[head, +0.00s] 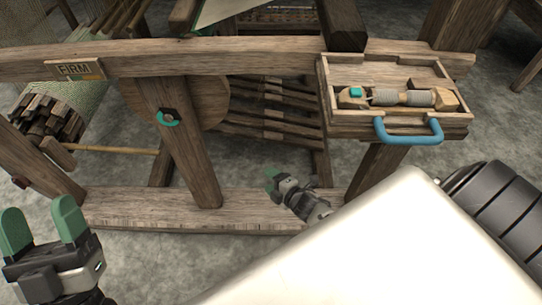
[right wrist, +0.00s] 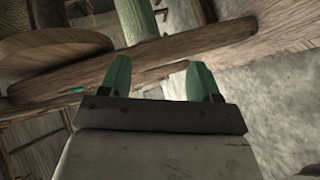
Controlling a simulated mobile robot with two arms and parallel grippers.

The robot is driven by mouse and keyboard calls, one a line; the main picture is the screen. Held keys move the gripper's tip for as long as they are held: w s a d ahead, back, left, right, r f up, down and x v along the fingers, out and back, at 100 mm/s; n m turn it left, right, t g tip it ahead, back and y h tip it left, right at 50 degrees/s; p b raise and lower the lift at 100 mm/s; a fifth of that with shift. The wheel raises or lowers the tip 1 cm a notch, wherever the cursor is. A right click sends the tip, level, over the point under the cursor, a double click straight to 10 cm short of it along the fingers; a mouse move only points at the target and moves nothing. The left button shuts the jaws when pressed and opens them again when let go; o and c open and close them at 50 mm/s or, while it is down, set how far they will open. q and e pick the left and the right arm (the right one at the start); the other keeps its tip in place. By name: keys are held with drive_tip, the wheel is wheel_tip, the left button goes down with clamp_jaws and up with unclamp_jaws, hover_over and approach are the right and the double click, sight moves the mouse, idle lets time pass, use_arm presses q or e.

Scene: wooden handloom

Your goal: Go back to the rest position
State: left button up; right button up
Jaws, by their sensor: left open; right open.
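My left gripper (head: 42,228) is at the lower left of the head view, with its green fingers pointing up. It is open and empty, in front of the wooden handloom (head: 230,58). My right gripper (head: 272,180) is near the middle of the head view, low beside the loom's bottom beam and partly hidden behind my white arm link. In the right wrist view its two green fingers (right wrist: 158,82) stand apart with nothing between them. A wooden beam of the loom shows beyond the fingers.
A wooden tray (head: 395,118) with a blue handle (head: 410,138) sits at the loom's right and holds a shuttle (head: 400,97). A teal hook (head: 168,117) is on the slanted post. Grey floor is open in front.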

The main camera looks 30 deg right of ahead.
idle(0.4)
